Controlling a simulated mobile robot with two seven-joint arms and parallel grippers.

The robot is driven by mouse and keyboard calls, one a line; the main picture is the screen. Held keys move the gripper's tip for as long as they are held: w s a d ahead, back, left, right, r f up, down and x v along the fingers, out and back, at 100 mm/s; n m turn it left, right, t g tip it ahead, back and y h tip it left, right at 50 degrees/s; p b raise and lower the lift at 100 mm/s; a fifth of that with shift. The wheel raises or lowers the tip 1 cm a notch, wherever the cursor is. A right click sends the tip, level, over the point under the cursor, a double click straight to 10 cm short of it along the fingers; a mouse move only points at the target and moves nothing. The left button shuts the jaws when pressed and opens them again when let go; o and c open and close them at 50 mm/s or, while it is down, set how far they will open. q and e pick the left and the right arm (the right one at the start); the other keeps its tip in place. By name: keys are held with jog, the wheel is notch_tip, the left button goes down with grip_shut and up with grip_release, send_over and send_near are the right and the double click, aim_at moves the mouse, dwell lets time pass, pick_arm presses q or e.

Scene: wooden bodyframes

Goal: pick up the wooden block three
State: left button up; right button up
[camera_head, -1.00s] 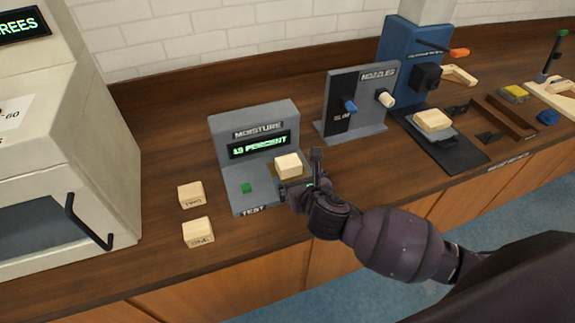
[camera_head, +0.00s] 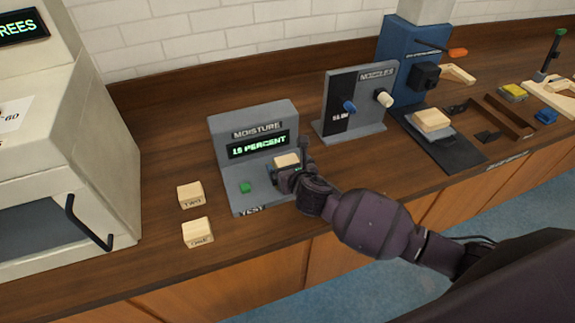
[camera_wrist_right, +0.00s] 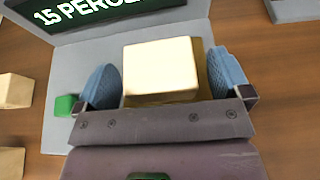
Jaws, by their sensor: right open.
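A pale wooden block (camera_head: 287,160) sits on the pad of the grey moisture tester (camera_head: 222,140); no number on it is readable, so I cannot tell from a label that it is block three. My right gripper (camera_head: 290,172) is at this block. In the right wrist view the block (camera_wrist_right: 160,68) lies between the two blue finger pads of the open gripper (camera_wrist_right: 164,80), with a small gap on each side. Block "TWO" (camera_head: 190,193) and block "ONE" (camera_head: 197,231) rest on the counter left of the tester. My left gripper is not in view.
The tester's display (camera_head: 258,145) and green button (camera_head: 244,187) are close to the gripper. A nozzle stand (camera_head: 352,105) and a blue machine (camera_head: 405,60) stand to the right, a large cream machine (camera_head: 60,130) at the left. The counter between the blocks and tester is narrow.

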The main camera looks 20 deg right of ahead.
jog(key=c, duration=1.1)
jog(key=shift+r, duration=0.1)
